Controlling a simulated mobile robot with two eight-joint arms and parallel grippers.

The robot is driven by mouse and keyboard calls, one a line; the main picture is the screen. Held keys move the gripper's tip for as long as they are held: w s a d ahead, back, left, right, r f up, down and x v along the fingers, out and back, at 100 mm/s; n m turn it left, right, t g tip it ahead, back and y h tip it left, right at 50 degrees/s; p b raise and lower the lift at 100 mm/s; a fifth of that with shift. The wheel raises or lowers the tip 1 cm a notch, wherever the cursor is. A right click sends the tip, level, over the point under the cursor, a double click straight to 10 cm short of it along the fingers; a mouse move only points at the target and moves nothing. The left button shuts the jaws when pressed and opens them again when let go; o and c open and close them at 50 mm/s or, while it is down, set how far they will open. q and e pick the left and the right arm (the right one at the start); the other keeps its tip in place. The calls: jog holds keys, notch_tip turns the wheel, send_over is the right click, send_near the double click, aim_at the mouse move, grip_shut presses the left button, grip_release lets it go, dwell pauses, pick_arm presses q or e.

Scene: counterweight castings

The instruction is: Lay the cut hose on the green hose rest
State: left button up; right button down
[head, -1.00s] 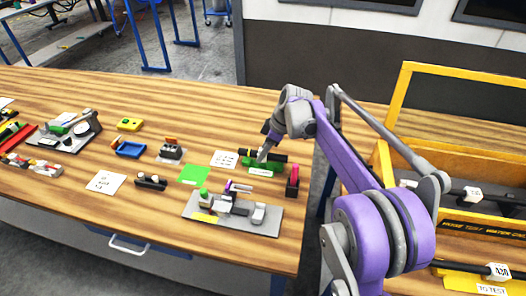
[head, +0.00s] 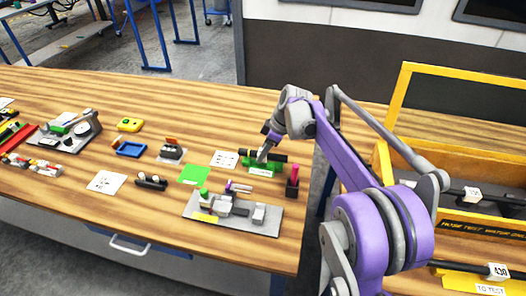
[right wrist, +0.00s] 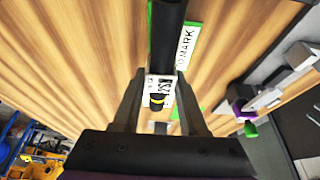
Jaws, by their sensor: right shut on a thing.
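The cut hose is a short black tube (head: 268,156) near the right end of the wooden bench. My right gripper (head: 262,157) is shut on it. In the right wrist view the hose (right wrist: 168,40) runs between the two fingers (right wrist: 158,100), with a white printed label at the grip. The green hose rest (head: 252,167) lies directly under the hose. I cannot tell whether the hose touches the rest. My left gripper is not in view.
A grey fixture plate (head: 268,225) lies in front, with a dark holder with a pink item (head: 292,185) beside it. A green square (head: 194,174) and a white card (head: 224,159) lie to the left. A yellow-framed bin (head: 408,105) stands right, beyond the bench edge.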

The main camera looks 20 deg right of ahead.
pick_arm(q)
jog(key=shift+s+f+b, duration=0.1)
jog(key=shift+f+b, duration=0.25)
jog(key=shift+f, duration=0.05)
pick_arm(e)
jog(key=shift+f, duration=0.7)
jog(key=shift+c, duration=1.8)
grip_release()
jog(key=shift+r+p, duration=2.15)
jog(key=shift+r, duration=1.4)
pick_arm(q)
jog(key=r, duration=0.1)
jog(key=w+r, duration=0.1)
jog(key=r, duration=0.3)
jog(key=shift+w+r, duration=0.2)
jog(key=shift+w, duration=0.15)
